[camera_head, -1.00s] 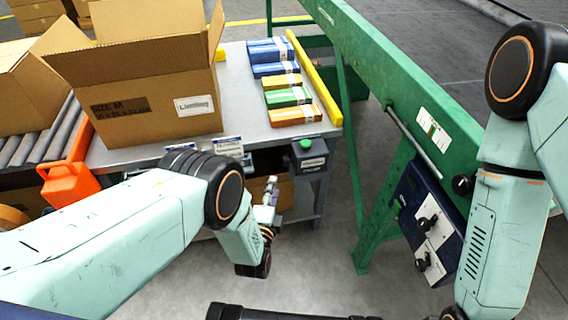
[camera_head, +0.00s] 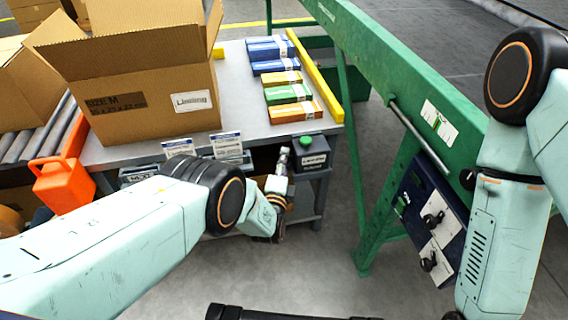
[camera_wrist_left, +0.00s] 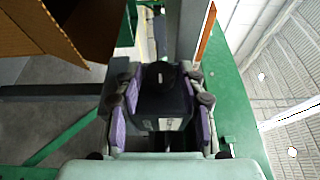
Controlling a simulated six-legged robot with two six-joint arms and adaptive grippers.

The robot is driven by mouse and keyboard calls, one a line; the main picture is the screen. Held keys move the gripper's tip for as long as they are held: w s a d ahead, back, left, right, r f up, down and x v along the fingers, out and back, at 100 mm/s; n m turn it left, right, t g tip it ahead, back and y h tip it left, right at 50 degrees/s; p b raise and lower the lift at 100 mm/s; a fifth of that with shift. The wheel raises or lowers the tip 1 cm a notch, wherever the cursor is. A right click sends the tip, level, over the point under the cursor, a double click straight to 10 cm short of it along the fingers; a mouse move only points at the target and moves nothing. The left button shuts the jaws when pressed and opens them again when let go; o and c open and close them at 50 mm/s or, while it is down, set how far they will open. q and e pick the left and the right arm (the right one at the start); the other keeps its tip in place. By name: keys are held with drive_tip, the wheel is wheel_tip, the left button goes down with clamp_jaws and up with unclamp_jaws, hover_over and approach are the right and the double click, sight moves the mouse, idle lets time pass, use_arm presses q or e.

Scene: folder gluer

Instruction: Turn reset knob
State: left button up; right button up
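A dark blue panel (camera_head: 412,183) on the green machine's side carries two black knobs on white plates, the upper knob (camera_head: 433,220) and the lower knob (camera_head: 428,263). Their labels are too small to read, so I cannot tell which is the reset knob. My left gripper (camera_head: 284,158) is at the table's front edge, left of the panel and apart from it. In the left wrist view its purple-padded fingers (camera_wrist_left: 158,76) are spread, with a dark box shape (camera_wrist_left: 165,108) showing between them; I cannot tell whether they touch it. My right gripper is out of view.
A black box with a green button (camera_head: 306,142) sits at the table's front right corner, close beside my left gripper. The grey table (camera_head: 240,85) bears an open carton (camera_head: 150,95) and several coloured small boxes. The green machine (camera_head: 400,70) stands right, with open floor between.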

use_arm(q)
drive_tip(key=shift+c, duration=0.3)
clamp_jaws()
drive_tip(key=shift+r+n+g+p, duration=0.35)
drive_tip(key=shift+n+g+p, duration=0.05)
drive_tip(key=shift+g+p, duration=0.55)
drive_tip(key=shift+r+g+p, duration=0.1)
drive_tip(key=shift+g+p, duration=0.35)
drive_tip(key=shift+g, duration=0.2)
drive_tip(key=shift+w+n+g+p, duration=0.1)
drive_tip(key=shift+n+g+p, duration=0.3)
drive_tip(key=shift+g, duration=0.5)
drive_tip(key=shift+a+n+g, duration=0.1)
drive_tip(key=shift+n+g, duration=0.2)
drive_tip(key=shift+g, duration=0.4)
drive_tip(key=shift+o, duration=0.3)
unclamp_jaws()
